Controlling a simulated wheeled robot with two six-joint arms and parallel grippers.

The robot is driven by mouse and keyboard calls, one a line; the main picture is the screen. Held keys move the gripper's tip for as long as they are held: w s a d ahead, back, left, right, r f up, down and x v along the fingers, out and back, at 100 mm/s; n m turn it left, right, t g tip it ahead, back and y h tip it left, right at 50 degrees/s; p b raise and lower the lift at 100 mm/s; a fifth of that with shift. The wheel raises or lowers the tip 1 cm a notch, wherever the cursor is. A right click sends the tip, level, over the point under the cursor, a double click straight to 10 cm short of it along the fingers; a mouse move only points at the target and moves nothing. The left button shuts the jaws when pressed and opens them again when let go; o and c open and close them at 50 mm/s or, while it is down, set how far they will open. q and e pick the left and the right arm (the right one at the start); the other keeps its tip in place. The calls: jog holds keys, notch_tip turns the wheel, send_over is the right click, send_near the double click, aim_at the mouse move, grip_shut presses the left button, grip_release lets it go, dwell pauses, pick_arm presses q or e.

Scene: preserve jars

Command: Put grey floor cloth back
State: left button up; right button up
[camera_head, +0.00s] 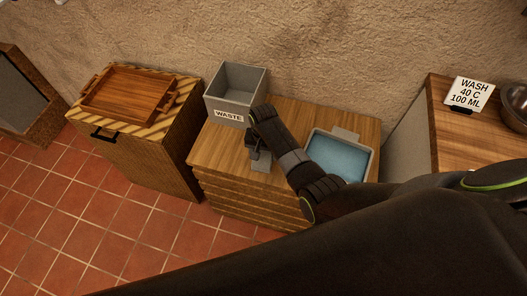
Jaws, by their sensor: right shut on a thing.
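My right gripper (257,153) points down over the wooden drawer unit, in front of the waste bin. It is shut on a small grey piece, the grey floor cloth (261,166), which is partly hidden by the fingers. I cannot tell whether the cloth touches the wooden top. My left gripper is not in view.
A grey bin (228,115) labelled WASTE stands at the back left of the drawer unit (205,158). A basin of blue water (314,139) stands right of my forearm. A wooden tray (133,116) lies on the striped cabinet at left. A WASH sign (470,93) stands on the right counter.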

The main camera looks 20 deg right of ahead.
aim_at(262, 154)
jog(key=shift+f, duration=0.15)
jog(key=shift+f, duration=0.25)
jog(key=o, duration=1.3)
jog(key=shift+c, duration=0.2)
jog(key=shift+b, duration=0.3)
notch_tip(262, 154, up, 18)
jog(key=shift+a+p, duration=0.3)
jog(key=shift+p, duration=0.05)
jog(key=shift+f, duration=0.15)
